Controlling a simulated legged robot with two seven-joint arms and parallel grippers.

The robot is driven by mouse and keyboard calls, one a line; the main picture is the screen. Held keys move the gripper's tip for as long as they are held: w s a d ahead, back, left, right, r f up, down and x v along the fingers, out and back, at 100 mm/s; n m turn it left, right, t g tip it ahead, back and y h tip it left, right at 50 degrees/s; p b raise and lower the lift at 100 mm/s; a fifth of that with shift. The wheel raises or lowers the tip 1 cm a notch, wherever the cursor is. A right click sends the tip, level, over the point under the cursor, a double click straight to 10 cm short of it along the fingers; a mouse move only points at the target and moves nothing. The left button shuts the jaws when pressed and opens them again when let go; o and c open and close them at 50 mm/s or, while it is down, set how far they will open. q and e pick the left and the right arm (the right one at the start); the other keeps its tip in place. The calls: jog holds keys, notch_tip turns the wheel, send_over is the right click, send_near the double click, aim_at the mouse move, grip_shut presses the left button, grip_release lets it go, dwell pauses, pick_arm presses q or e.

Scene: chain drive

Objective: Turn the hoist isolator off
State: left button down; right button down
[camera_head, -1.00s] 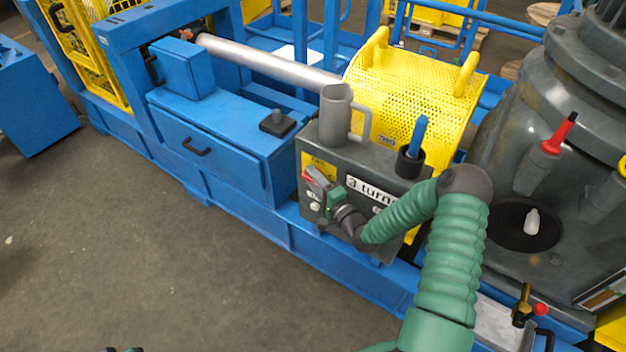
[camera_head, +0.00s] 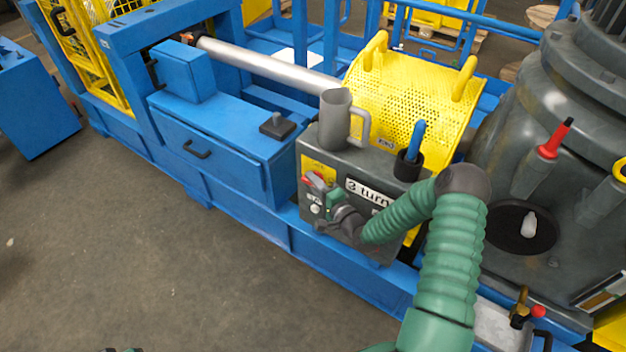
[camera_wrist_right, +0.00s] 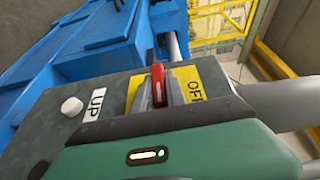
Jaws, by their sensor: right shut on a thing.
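In the right wrist view the handle stands between the fingertips (camera_wrist_right: 160,92). At the bottom edge of the head view only a small dark piece shows, and my left gripper cannot be made out.
A grey mug (camera_head: 336,118) and a dark cup with a blue-handled tool (camera_head: 413,150) stand on the box. A white button (camera_wrist_right: 72,106) and an "UP" label are beside the isolator. A yellow perforated guard (camera_head: 415,95) is behind. The floor in front is clear.

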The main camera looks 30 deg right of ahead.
jog(key=n+g+p, duration=0.1)
jog(key=g+p, duration=0.2)
jog(key=p, duration=0.3)
jog(key=n+g+h+p, duration=0.1)
jog(key=g+p, duration=0.3)
jog(key=p, duration=0.2)
jog(key=shift+a+r+g, duration=0.15)
jog(key=shift+r+g, duration=0.05)
jog(key=shift+g, duration=0.1)
jog(key=shift+n+g+p, duration=0.3)
jog(key=shift+g+p, duration=0.2)
jog(key=shift+p, duration=0.05)
jog(key=shift+f+n+g+h+p, duration=0.1)
jog(key=shift+n+g+h+p, duration=0.2)
jog(key=shift+g+h+p, duration=0.55)
jog(key=g+p, duration=0.1)
jog(key=g, duration=0.2)
jog(key=shift+f+n, duration=0.15)
jog(key=shift+n, duration=0.15)
jog(key=shift+n+g+h+b, duration=0.35)
jog(key=shift+g+h, duration=0.3)
jog(key=shift+g, duration=0.6)
jog(key=c, duration=1.8)
grip_release()
jog(key=shift+s, duration=0.1)
jog(key=o, duration=0.4)
jog(key=shift+f, duration=0.1)
jog(key=shift+o, duration=0.2)
